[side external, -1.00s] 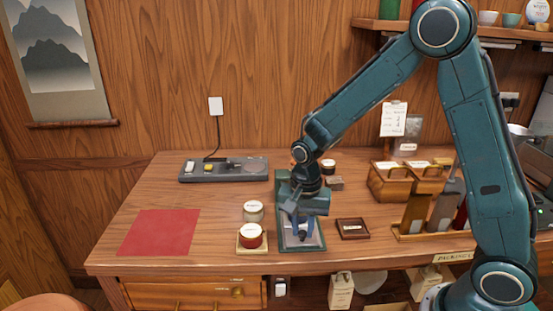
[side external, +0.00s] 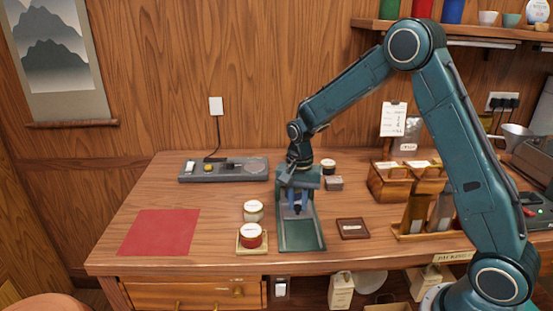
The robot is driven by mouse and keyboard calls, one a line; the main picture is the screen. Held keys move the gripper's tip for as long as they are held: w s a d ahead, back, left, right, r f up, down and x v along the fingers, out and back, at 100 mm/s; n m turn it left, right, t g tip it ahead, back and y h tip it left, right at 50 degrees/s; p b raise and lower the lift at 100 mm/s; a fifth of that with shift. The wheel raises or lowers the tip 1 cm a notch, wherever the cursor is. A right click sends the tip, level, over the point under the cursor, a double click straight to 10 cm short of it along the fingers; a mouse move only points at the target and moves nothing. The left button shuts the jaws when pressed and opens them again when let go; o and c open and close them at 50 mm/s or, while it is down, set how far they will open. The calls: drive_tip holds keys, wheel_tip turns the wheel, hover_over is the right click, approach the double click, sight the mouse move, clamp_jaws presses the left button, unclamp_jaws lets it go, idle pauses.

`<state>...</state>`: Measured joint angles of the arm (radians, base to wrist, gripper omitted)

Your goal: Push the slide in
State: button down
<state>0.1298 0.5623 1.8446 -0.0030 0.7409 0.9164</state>
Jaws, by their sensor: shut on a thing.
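The green press (side external: 312,179) stands on the table, with its long green base (side external: 299,239) reaching toward the front edge. The pale slide (side external: 288,213) lies on this base, at the mouth of the press and partly under its top. The front stretch of the base is bare. My gripper (side external: 297,208) points down in front of the press and is shut at the slide, seemingly on its handle. The fingers hide the handle, and the slide's rear end is hidden under the press.
Two lidded jars (side external: 252,211) stand left of the base, the front one on a small board. A small dark tray (side external: 352,229) lies to the right. A red mat (side external: 160,232) is at left, a grey switch panel (side external: 224,169) behind. Wooden boxes (side external: 391,184) stand at right.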

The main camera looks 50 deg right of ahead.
drive_tip(key=shift+w+d, duration=0.25)
drive_tip(key=c, duration=1.3)
unclamp_jaws()
drive_tip(key=shift+r, duration=0.2)
wheel_tip(320, 180, up, 14)
drive_tip(key=shift+s+f, duration=0.1)
drive_tip(key=shift+f, duration=0.15)
drive_tip(key=shift+a+r, duration=0.1)
